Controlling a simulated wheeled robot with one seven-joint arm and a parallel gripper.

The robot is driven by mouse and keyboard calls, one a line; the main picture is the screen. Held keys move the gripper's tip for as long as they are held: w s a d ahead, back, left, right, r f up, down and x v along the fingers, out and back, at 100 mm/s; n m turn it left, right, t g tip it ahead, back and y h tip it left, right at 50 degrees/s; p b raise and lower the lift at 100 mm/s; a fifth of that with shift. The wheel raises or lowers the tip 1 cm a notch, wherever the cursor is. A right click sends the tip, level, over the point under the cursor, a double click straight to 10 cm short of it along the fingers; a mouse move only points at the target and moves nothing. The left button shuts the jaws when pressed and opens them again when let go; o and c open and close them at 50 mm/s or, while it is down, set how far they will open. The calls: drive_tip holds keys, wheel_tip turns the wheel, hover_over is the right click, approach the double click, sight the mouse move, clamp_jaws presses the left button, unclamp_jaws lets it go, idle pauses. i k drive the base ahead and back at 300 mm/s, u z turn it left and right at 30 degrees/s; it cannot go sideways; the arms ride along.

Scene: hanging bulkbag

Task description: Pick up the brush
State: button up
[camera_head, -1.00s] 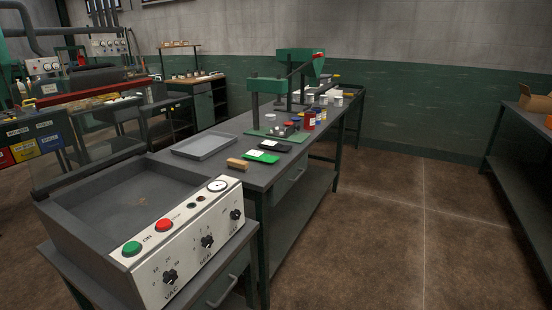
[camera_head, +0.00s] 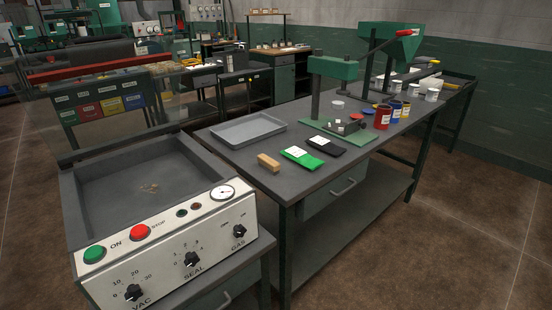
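A small tan, block-shaped thing (camera_head: 268,162), which looks like the brush, lies on the near left part of the grey workbench (camera_head: 228,151). It is close to the bench's front edge, left of a green pouch (camera_head: 301,157) and apart from it. Its bristles cannot be made out at this size. My gripper is not in view.
A vacuum sealer (camera_head: 180,255) stands in the near left. A grey tray (camera_head: 250,130) lies behind the tan block. A black pouch (camera_head: 326,146), a green press (camera_head: 334,68) and several jars (camera_head: 383,117) stand farther right. Open floor (camera_head: 440,250) lies at the right.

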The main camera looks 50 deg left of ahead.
sight(274, 167)
drive_tip(key=u, duration=0.45)
drive_tip(key=i, duration=1)
drive_tip(key=u, duration=1.1)
drive_tip(key=i, duration=0.6)
drive_tip(key=u, duration=0.35)
